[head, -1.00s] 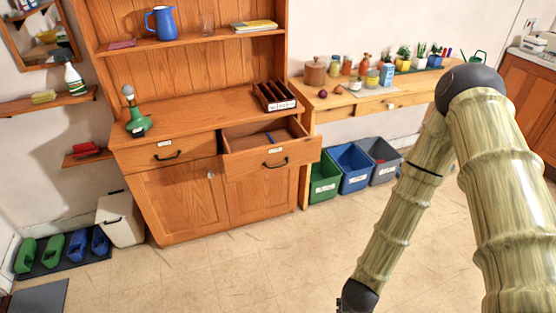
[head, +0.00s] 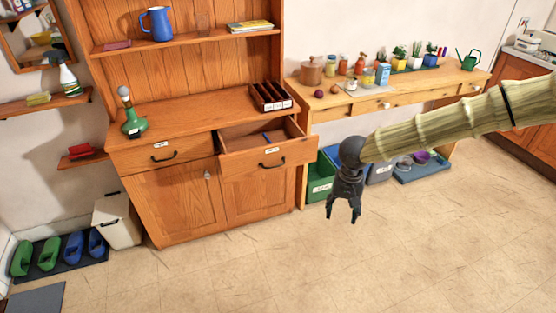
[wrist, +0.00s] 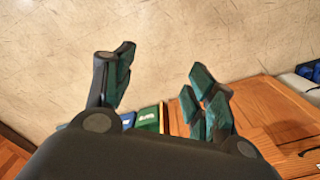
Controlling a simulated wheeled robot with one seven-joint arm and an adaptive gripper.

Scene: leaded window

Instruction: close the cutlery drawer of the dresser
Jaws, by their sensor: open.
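The wooden dresser (head: 178,203) stands at the left of centre in the head view. Its right-hand drawer (head: 268,158) is pulled out, with a dark handle and a small label on its front. A blue item (head: 267,137) lies inside it. The left-hand drawer (head: 163,154) is shut. I cannot read the labels, so which one is the cutlery drawer is not certain from the print. My gripper (head: 343,220) is open and empty, pointing down, to the right of and nearer than the pulled-out drawer, not touching it. In the wrist view, its spread fingers (wrist: 160,85) have nothing between them.
A dark divided box (head: 270,97) and a green lamp-like bottle (head: 133,120) stand on the dresser top. A side table (head: 420,92) with jars and plants stands to the right. Green, blue and grey bins (head: 319,183) sit under it. The floor (head: 270,265) in front is clear.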

